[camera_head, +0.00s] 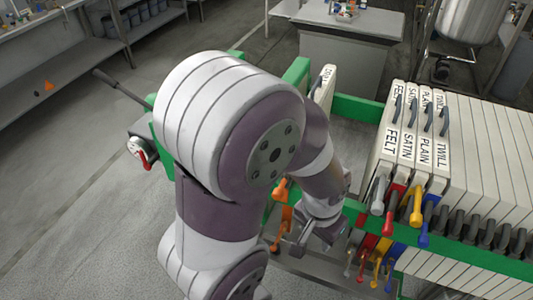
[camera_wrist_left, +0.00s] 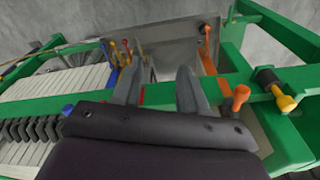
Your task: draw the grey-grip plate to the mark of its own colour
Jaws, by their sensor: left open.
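A red mark (camera_wrist_left: 142,96) shows on the rail between the fingers. I cannot make out a grey mark. My right gripper is not in view.
Red (camera_head: 394,195), yellow (camera_head: 416,205) and blue (camera_head: 430,218) grips sit close beside the grey one. An orange grip (camera_wrist_left: 240,97) stands near my gripper. Left of the FELT plate is an open gap, then another plate (camera_head: 324,85), partly hidden by my arm.

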